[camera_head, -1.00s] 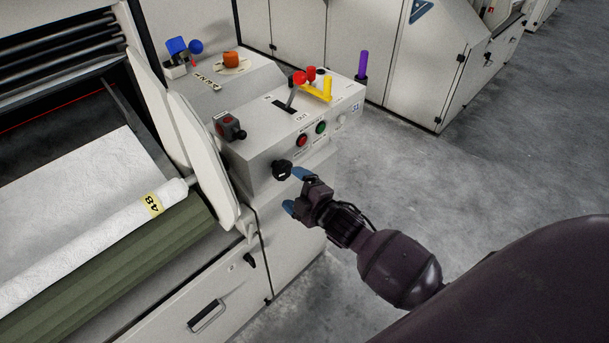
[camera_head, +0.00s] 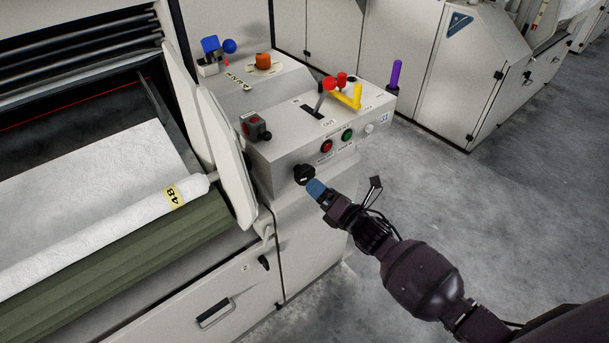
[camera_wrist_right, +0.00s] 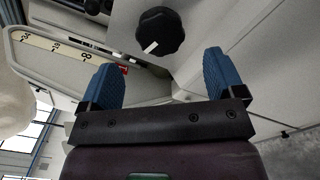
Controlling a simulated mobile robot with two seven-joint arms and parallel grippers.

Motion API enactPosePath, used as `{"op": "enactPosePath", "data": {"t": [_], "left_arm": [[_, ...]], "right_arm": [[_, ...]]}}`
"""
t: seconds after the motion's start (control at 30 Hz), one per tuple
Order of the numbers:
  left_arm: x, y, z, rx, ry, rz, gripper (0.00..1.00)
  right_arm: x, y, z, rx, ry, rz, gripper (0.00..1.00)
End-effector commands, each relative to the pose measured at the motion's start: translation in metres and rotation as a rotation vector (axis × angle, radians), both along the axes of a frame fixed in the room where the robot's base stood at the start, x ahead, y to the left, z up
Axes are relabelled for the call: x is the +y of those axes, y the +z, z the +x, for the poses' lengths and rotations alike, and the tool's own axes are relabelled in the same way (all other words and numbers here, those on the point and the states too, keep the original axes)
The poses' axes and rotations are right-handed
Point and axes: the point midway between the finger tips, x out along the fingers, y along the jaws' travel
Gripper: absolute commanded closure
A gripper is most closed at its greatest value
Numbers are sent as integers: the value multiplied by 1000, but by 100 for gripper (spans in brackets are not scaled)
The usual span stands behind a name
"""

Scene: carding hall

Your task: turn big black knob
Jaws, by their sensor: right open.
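The big black knob (camera_head: 304,174) sits on the front face of the grey control box (camera_head: 285,150), low and left of the red and green buttons. It also shows in the right wrist view (camera_wrist_right: 160,30), scalloped, with a white pointer mark. My right gripper (camera_head: 315,187) is just in front of the knob, to its lower right in the head view. In the right wrist view the blue fingertips (camera_wrist_right: 160,78) are spread apart with nothing between them, and the knob lies beyond the gap. Whether a finger touches the knob is not clear. My left gripper is not in view.
Open concrete floor (camera_head: 480,210) lies to the right.

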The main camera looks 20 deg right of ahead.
Motion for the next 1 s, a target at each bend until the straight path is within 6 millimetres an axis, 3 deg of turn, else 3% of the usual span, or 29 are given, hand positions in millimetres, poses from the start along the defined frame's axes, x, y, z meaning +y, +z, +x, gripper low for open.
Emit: {"op": "enactPosePath", "data": {"t": [0.2, 0.5, 0.9, 1.0], "left_arm": [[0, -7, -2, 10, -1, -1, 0], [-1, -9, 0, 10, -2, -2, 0], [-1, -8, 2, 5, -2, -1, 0], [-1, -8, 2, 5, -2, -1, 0]], "right_arm": [[13, -2, 35, 2, 0, 1, 12], [24, -2, 66, 3, 0, 2, 12], [26, 0, 72, 2, -1, 3, 12], [26, 0, 72, 2, -1, 3, 24]]}}
